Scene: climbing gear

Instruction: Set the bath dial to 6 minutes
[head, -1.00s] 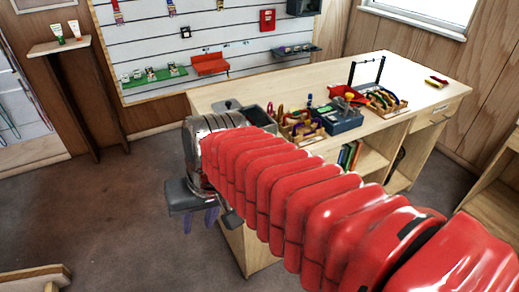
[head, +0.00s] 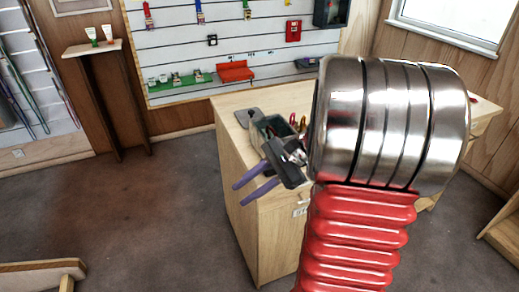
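I cannot make out the bath dial or its setting. A grey open-topped tub (head: 271,129), which may be the bath, sits at the left end of the wooden workbench (head: 232,150), partly hidden behind my gripper. My gripper (head: 238,195) has a dark grey body and two purple fingers. The fingers are apart with nothing seen between them. They point down and left, in front of the workbench's left end. My steel wrist and red arm sleeve hide most of the bench top.
A slatted wall panel (head: 180,45) behind the bench carries a red shelf (head: 235,72), a green shelf (head: 180,82) and a red box (head: 293,30). A small wooden stand (head: 92,48) is at the left. The floor (head: 150,210) left of the bench is clear.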

